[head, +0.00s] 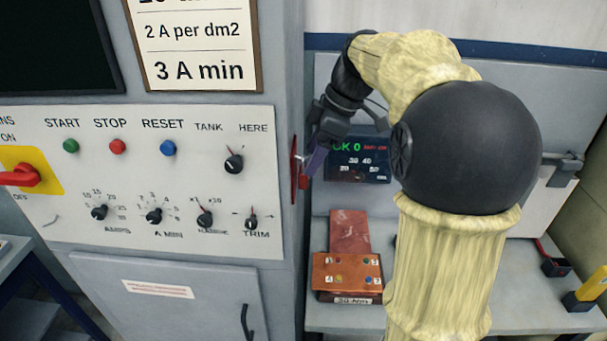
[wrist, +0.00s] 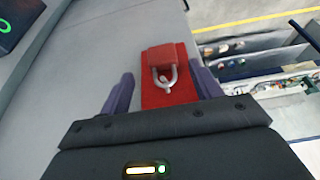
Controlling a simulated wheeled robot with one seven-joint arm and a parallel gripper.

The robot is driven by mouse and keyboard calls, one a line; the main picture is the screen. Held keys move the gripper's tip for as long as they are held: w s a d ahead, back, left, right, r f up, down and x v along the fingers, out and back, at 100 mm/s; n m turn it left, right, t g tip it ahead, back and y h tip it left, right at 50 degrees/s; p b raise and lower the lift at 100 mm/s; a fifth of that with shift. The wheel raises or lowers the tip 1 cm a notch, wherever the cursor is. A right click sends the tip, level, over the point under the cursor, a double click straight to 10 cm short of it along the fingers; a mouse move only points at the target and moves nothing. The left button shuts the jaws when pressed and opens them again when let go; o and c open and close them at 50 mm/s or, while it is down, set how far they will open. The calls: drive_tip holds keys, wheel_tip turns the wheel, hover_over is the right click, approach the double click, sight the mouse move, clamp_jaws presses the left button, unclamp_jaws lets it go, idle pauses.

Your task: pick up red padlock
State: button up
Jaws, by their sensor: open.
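The red padlock (wrist: 165,59) shows in the wrist view with its silver shackle (wrist: 172,76) toward me. It lies against a red plate (wrist: 168,97), and a small light peg shows inside the shackle. My gripper (wrist: 164,88) is open, with one purple finger on each side of the plate and shackle. The padlock's body is just beyond the fingertips. In the head view, my gripper (head: 314,162) is beside the red plate (head: 294,170) on the cabinet's side. The padlock is mostly hidden there, and contact with the fingers cannot be told.
The control cabinet (head: 150,185) with knobs and buttons stands left of my gripper. A dark display (head: 357,160) is just behind it. A copper-coloured box (head: 347,272) with small coloured buttons sits on the bench below. A yellow-and-black object (head: 587,290) stands at far right.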

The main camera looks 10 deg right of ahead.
sight(303, 170)
drive_tip(key=p+x, duration=0.1)
drive_tip(key=x, duration=0.3)
drive_tip(key=shift+s+a+p, duration=0.1)
drive_tip(key=shift+s+p, duration=0.1)
drive_tip(key=shift+p, duration=0.15)
drive_tip(key=shift+w+a+f, duration=0.1)
drive_tip(key=shift+f, duration=0.25)
drive_tip(key=c, duration=1.1)
drive_tip(key=shift+r, duration=0.1)
